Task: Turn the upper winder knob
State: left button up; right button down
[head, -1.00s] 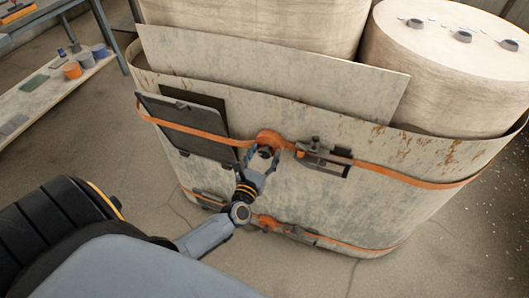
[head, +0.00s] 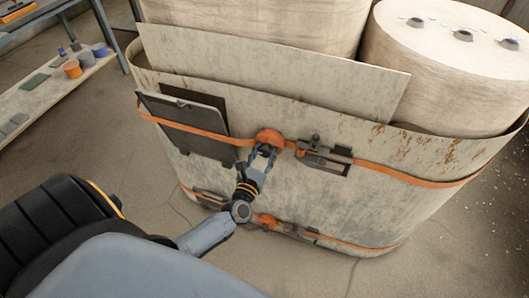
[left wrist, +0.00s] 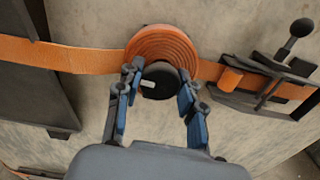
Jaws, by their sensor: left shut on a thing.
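The upper winder is an orange coiled strap roll (head: 269,138) on the front wall of the grey bin. In the left wrist view, its round black knob (left wrist: 160,77) with a small pale mark sticks out from the coil. My left gripper (head: 264,152) reaches up to it from below. In the left wrist view, the fingers of my left gripper (left wrist: 158,88) lie on either side of the knob and are shut on it. In the head view the fingers hide the knob. My right gripper is not in view.
An orange strap runs from the winder to a dark ratchet buckle (head: 323,155) at right and past a dark clipboard-like panel (head: 190,125) at left. A second winder (head: 266,221) sits lower. Large pale rolls (head: 440,70) stand inside the bin.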

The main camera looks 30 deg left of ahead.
pick_arm(q)
jog(key=m, duration=0.3)
jog(key=shift+r+m, duration=0.2)
jog(key=shift+m, duration=0.2)
jog(key=m, duration=0.4)
jog(key=shift+w+r+m+p, duration=0.1)
jog(key=shift+m+p, duration=0.2)
jog(key=shift+p, duration=0.1)
jog(key=m+p, duration=0.1)
jog(key=m, duration=0.3)
jog(key=shift+m, duration=0.3)
jog(key=m+p, duration=0.1)
jog(key=m, duration=0.3)
jog(key=m+p, duration=0.1)
jog(key=m, duration=0.4)
jog(key=shift+r, duration=0.1)
jog(key=m+p, duration=0.1)
jog(key=m, duration=0.2)
jog(key=shift+m, duration=0.3)
jog(key=m, duration=0.3)
jog(key=shift+m+p, duration=0.3)
jog(key=shift+p, duration=0.1)
jog(key=shift+m, duration=2.1)
